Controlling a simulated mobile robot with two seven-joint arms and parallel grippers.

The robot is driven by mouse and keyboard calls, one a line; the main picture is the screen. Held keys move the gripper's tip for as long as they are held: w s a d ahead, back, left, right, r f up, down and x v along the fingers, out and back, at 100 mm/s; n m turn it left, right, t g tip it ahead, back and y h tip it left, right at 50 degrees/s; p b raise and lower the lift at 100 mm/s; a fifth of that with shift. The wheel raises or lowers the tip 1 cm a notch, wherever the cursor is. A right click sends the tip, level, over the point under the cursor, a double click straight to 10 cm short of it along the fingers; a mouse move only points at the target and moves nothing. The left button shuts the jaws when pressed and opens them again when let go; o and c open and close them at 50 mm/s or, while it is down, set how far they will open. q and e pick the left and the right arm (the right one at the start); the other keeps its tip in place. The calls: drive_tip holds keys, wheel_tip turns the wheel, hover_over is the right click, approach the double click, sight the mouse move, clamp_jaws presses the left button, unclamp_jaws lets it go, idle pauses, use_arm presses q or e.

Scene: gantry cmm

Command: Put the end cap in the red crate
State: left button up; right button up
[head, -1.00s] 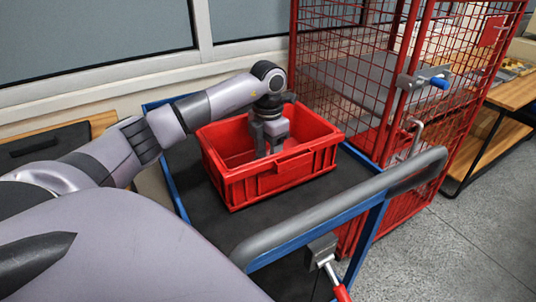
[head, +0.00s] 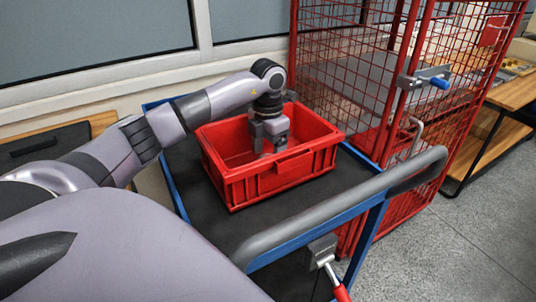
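The red crate (head: 280,178) stands on the dark deck of a blue-framed cart, with its open top facing up. My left gripper (head: 267,150) points down into the crate, its fingertips below the rim level. Its two fingers look apart, with a small gap between them. I make out no end cap between the fingers or in the part of the crate that shows. The crate's near wall hides much of its floor. My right gripper is not in view.
The cart (head: 190,199) has a grey push handle (head: 320,212) across its near side. A red mesh cage (head: 345,70) stands close behind and right of the crate. A wooden shelf (head: 515,95) is at the far right. The cart deck in front of the crate is clear.

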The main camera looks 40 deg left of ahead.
use_arm(q)
wheel_tip(320, 180, up, 11)
idle(0.3)
drive_tip(key=shift+f, duration=0.1)
idle(0.4)
